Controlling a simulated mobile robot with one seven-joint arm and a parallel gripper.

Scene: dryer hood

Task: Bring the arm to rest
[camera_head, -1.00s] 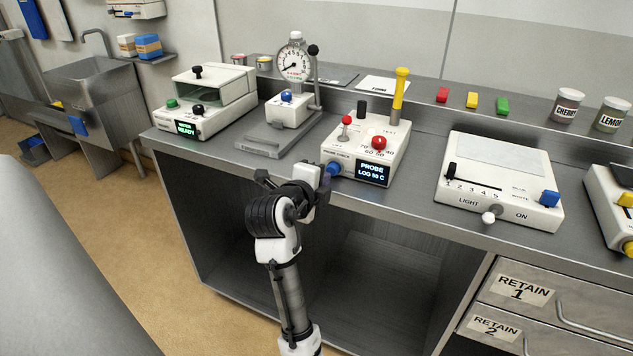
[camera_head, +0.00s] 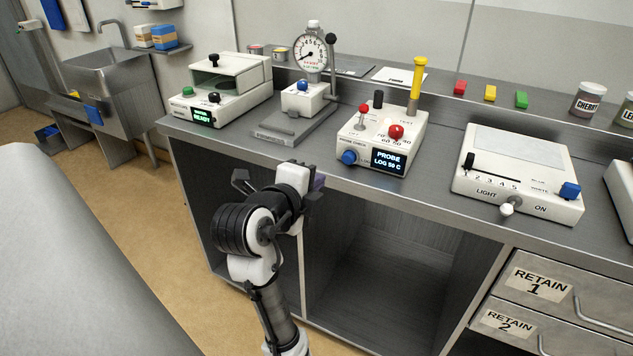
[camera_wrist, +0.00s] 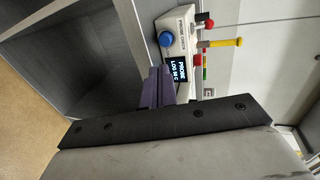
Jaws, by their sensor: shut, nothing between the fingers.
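My arm reaches up from the bottom of the head view, bent, with my gripper (camera_head: 316,181) in front of the bench edge, just below and left of the probe unit. The purple fingers are together and empty; they also show in the wrist view (camera_wrist: 158,87). The white probe unit (camera_head: 383,138) stands on the bench with a blue knob, a red button, a red-tipped lever and a yellow-handled probe. Its screen reads "PROBE LOG 50 C". My gripper is apart from the blue knob (camera_head: 348,158).
The steel bench (camera_head: 430,208) has an open bay (camera_head: 385,260) below it. A dial gauge stand (camera_head: 303,100) and a white unit reading "READY" (camera_head: 205,108) stand to the left. A light box (camera_head: 520,170) stands to the right, above the drawers (camera_head: 535,285). Floor is clear at left.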

